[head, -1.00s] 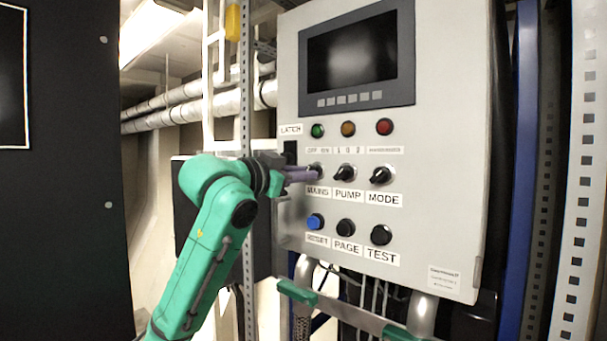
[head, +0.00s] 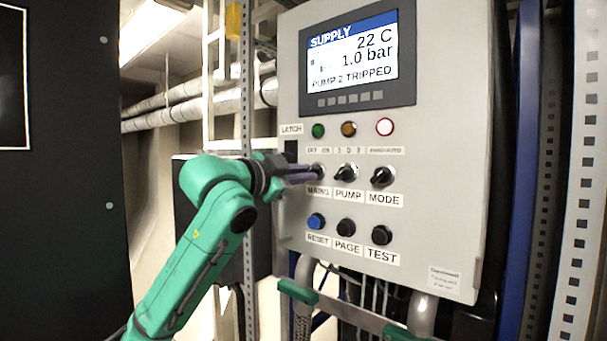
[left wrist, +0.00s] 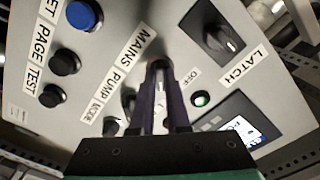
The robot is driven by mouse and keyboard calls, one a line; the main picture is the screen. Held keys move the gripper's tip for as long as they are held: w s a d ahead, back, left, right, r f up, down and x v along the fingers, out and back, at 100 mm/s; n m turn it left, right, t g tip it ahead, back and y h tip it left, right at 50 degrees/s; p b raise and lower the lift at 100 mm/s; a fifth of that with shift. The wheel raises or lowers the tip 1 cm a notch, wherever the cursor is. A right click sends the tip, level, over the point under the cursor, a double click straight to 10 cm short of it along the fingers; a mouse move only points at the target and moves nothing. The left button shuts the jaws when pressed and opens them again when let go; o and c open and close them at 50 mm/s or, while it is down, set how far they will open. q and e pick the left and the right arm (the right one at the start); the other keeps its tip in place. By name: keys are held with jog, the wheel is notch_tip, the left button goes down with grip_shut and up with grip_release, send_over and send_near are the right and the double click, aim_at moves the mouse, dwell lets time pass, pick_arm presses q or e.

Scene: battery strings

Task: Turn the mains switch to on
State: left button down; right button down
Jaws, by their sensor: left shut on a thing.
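The mains switch (head: 317,171) is a black knob above the MAINS label on the grey control panel (head: 440,130). My left gripper (head: 312,173) reaches it from the left. In the left wrist view the gripper's dark fingers (left wrist: 158,95) are shut on the mains switch (left wrist: 158,65), and they hide most of it. The panel screen (head: 348,55) is lit and reads SUPPLY, 22 C, 1.0 bar and PUMP 2 TRIPPED.
The PUMP knob (head: 345,173) and MODE knob (head: 382,176) sit right of the mains switch. Below are the blue RESET button (head: 316,221) and black PAGE (head: 346,227) and TEST (head: 381,235) buttons. The LATCH knob (left wrist: 224,38) is close to the fingers.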

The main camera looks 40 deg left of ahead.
pick_arm(q)
jog(key=c, duration=0.9)
grip_release()
jog(key=shift+s, duration=0.1)
jog(key=s+b, duration=0.6)
jog(key=s, duration=0.8)
jog(key=shift+s+d, duration=0.2)
jog(key=shift+s, duration=0.1)
jog(key=shift+w, duration=0.1)
